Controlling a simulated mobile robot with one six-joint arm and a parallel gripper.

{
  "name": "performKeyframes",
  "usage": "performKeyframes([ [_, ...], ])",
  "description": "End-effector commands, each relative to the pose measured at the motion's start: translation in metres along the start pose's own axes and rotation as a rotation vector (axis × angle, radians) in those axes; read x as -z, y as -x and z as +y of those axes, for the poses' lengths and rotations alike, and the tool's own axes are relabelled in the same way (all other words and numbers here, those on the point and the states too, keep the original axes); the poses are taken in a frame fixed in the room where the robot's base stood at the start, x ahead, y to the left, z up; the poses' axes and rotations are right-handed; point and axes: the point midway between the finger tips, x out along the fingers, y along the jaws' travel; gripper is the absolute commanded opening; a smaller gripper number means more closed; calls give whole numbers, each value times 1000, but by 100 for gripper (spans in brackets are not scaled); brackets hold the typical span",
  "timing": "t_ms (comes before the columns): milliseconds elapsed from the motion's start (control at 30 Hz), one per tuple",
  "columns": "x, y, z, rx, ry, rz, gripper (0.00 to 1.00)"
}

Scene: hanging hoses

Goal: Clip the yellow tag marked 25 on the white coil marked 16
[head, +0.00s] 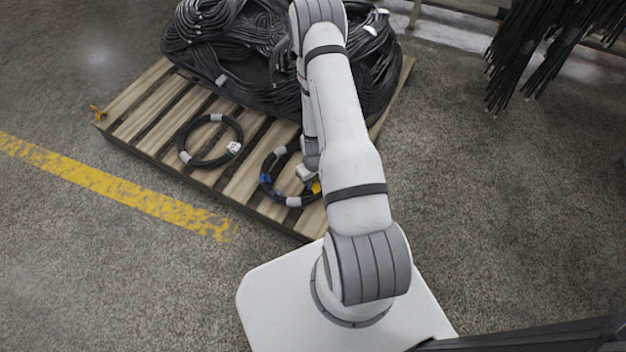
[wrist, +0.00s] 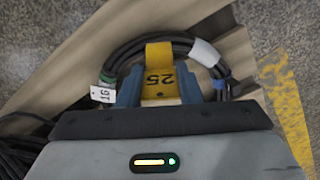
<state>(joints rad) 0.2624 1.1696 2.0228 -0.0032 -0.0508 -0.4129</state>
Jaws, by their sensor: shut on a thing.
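The yellow tag (wrist: 159,62) marked 25 stands between my gripper's two blue-grey fingers (wrist: 158,85) in the wrist view, and they are shut on it. Its far end lies over the strands of a black coil (wrist: 125,54). Whether it closes around them I cannot tell. The coil has a white band (wrist: 205,52), blue tape and a white label (wrist: 103,94) reading 16, by the left finger. In the head view this coil (head: 267,164) lies on the pallet, partly hidden by my arm. The yellow tag (head: 316,187) shows at its right side, below my gripper (head: 307,174).
A second black coil (head: 182,135) with white bands and a white tag lies on the wooden pallet (head: 135,122) to the left. A big heap of black hoses (head: 225,45) fills the pallet's back. More hoses (head: 535,45) hang at the upper right. The left floor is clear.

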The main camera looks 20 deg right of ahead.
Motion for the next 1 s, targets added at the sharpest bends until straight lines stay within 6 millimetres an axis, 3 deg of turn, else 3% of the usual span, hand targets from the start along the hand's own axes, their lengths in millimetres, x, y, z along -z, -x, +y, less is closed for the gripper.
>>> performKeyframes([
  [600,0,-35,0,0,-2,0,9],
  [1000,0,-37,0,0,-2,0,9],
])
